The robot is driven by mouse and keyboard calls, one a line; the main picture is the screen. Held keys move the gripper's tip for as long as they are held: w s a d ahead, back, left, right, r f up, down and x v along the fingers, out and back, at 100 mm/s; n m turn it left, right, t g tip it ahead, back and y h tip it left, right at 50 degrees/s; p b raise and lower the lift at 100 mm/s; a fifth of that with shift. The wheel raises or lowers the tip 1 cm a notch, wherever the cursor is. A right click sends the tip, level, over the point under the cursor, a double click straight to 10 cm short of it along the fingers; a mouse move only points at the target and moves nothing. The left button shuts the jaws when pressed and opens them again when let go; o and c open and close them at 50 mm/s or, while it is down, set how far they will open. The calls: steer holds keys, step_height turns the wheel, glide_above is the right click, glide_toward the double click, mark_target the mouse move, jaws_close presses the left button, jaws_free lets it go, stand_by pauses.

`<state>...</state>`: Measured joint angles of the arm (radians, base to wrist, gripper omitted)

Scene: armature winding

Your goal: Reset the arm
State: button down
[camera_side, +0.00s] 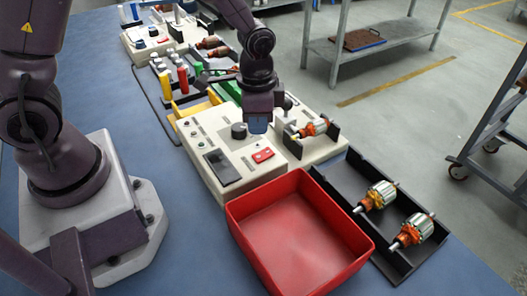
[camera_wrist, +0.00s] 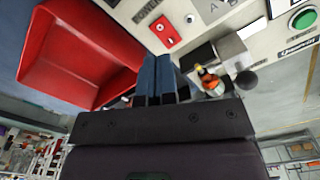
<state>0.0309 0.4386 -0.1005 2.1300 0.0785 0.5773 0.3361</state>
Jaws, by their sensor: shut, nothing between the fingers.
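My gripper (camera_side: 258,124) is shut and empty, pointing down above the beige winding machine (camera_side: 222,152). In the wrist view its two blue fingers (camera_wrist: 160,72) lie side by side. One armature (camera_side: 314,127) with orange ends sits in the holder at the machine's right side; it also shows in the wrist view (camera_wrist: 209,82), beside the fingers. Two more armatures, one nearer the back (camera_side: 376,195) and one nearer the front (camera_side: 412,231), lie in the black tray (camera_side: 350,172) at the right.
An empty red bin (camera_side: 299,232) stands in front of the machine, left of the black tray. Behind are red and yellow bottles (camera_side: 166,82) in a dark rack and another beige machine (camera_side: 147,37). The blue table (camera_side: 195,240) is clear left of the bin.

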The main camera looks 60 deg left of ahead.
steer(key=shift+s, duration=0.1)
steer(key=s+a+r+n+t, duration=0.2)
steer(key=s+r+n, duration=0.1)
steer(key=s+r, duration=0.4)
steer(key=s+a+r+n+t, duration=0.2)
steer(key=s+r, duration=0.4)
steer(key=r, duration=0.7)
steer(key=shift+s+r+n+t, duration=0.4)
steer(key=shift+n+t, duration=0.1)
steer(key=shift+t, duration=0.3)
